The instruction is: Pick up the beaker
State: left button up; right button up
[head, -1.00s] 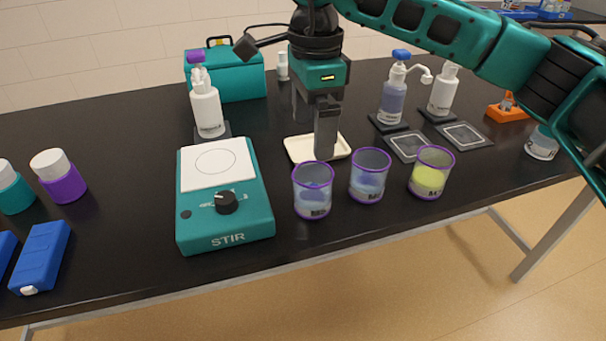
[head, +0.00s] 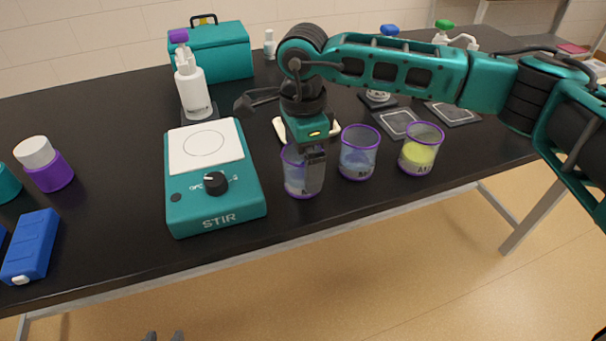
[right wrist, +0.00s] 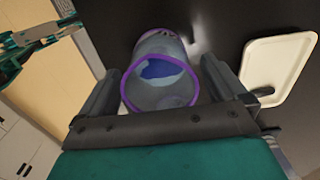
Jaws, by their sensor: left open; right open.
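Three clear beakers with purple rims stand in a row on the black bench. The left beaker (head: 295,180) holds a little blue liquid, the middle beaker (head: 359,155) also blue, the right beaker (head: 420,150) yellow-green. My right gripper (head: 313,172) is at the left beaker and partly hides it. In the right wrist view the beaker (right wrist: 160,92) lies between the open fingers of the right gripper (right wrist: 152,85), with a gap visible on the right. Only the grey tips of my left gripper (head: 164,336) show at the bottom edge, apart and empty, away from the beakers.
A teal stirrer (head: 215,205) stands close left of the left beaker. A cream tray (head: 279,128) lies behind it, largely hidden. A white pump bottle (head: 192,92) stands behind the stirrer. The bench's front edge is just in front of the beakers.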

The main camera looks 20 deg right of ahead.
jog(key=shift+f, duration=0.4)
jog(key=shift+c, duration=0.3)
jog(key=c, duration=1.1)
